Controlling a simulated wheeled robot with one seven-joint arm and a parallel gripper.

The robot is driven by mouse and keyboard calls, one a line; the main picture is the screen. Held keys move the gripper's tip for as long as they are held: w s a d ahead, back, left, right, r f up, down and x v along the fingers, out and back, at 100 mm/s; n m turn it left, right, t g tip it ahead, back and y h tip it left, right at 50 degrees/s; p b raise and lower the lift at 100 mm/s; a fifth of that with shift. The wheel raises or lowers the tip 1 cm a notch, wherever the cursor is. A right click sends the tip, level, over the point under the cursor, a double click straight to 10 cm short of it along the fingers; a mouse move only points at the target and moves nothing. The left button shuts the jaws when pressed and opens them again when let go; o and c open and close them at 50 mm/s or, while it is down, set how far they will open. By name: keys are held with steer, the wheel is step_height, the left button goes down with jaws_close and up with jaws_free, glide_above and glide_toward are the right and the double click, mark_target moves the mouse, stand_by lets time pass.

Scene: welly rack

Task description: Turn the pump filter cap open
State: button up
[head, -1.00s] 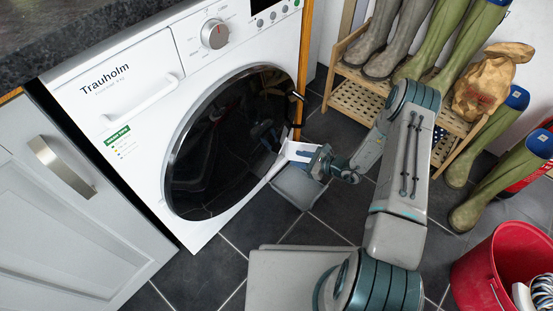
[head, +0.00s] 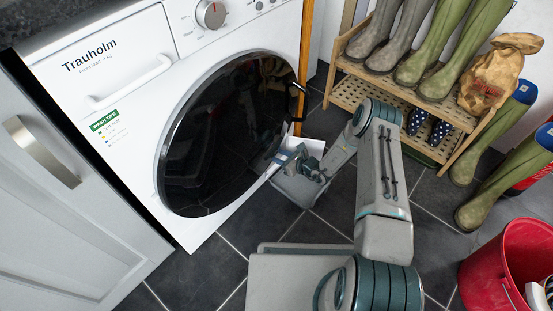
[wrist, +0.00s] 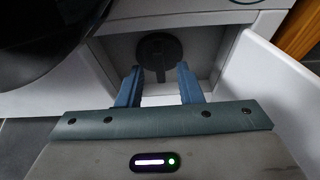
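The pump filter cap (wrist: 158,48) is dark and round with a raised bar standing upright across it. It sits in a recess low at the front of the white washing machine (head: 110,60); in the head view it is hidden. My gripper (wrist: 159,73) is open, its two blue fingers apart at the mouth of the recess. The fingertips are to the left and right of the bar's lower end and look short of it; I cannot tell the exact gap. In the head view my gripper (head: 302,165) is at the machine's lower right corner.
A white flap (wrist: 272,85) stands open right of the recess. A grey tray (head: 299,192) lies on the floor below my gripper. A wooden rack (head: 352,95) with boots and a red bucket (head: 495,262) stand to the right.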

steer(key=shift+x, duration=1.1)
jaws_close()
steer(key=shift+a+r, duration=0.1)
steer(key=n+t+p, duration=0.1)
steer(key=n+t, duration=0.1)
steer(key=n, duration=0.2)
steer(key=f+n+t+h+p, duration=0.1)
steer(key=n+t+p, duration=0.1)
steer(key=n, duration=0.2)
steer(key=s+n+t+h+p, duration=0.1)
steer(key=n+t, duration=0.2)
steer(key=n, duration=0.2)
steer(key=shift+a+f+p, duration=0.2)
steer(key=shift+f+p, duration=0.15)
steer(key=shift+p, duration=0.05)
